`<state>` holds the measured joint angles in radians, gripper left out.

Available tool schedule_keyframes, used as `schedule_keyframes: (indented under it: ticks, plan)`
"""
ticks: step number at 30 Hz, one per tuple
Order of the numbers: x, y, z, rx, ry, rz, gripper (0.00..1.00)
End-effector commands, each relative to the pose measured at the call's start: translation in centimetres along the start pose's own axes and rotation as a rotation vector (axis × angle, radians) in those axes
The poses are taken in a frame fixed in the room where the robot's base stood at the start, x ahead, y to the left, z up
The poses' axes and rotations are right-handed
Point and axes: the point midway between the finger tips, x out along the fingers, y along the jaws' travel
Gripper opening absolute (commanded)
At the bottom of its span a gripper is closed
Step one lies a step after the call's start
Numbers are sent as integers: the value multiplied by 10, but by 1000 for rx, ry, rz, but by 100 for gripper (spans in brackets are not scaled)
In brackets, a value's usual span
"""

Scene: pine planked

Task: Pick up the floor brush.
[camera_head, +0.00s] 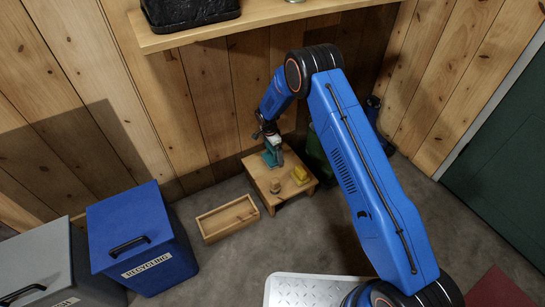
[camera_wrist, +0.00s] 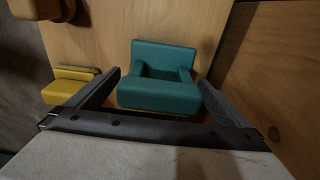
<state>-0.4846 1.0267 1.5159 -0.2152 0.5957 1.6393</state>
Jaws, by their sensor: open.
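A teal, blocky thing (camera_wrist: 158,96) with a raised back and two short arms stands on a small wooden table (camera_head: 256,165); it also shows in the head view (camera_head: 272,156). It may be the floor brush; its shape does not make this certain. My gripper (camera_wrist: 160,80) is open, with one finger on each side of the teal thing. The fingers look apart from it, and its lower edge is partly hidden behind the gripper body. In the head view my gripper (camera_head: 268,134) is just above it.
A yellow block (camera_head: 300,174) and a small brown thing (camera_head: 275,187) share the table. An open wooden box (camera_head: 228,219) lies on the floor in front. A blue recycling bin (camera_head: 141,237) stands left. A plank wall is close behind, with a shelf (camera_head: 240,25) above.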

Motion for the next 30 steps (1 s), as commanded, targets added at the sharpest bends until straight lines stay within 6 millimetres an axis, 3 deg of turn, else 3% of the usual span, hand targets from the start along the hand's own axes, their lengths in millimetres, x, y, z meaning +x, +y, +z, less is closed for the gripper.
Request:
schedule_keyframes:
  ticks: [3, 9, 11, 20, 30]
  plan:
    - [0, 0, 0, 0, 0, 0, 98]
    - [0, 0, 0, 0, 0, 0, 50]
    - [-1, 0, 0, 0, 0, 0, 46]
    - [-8, 0, -1, 0, 0, -1, 46]
    - [-65, -1, -8, 0, 0, -2, 46]
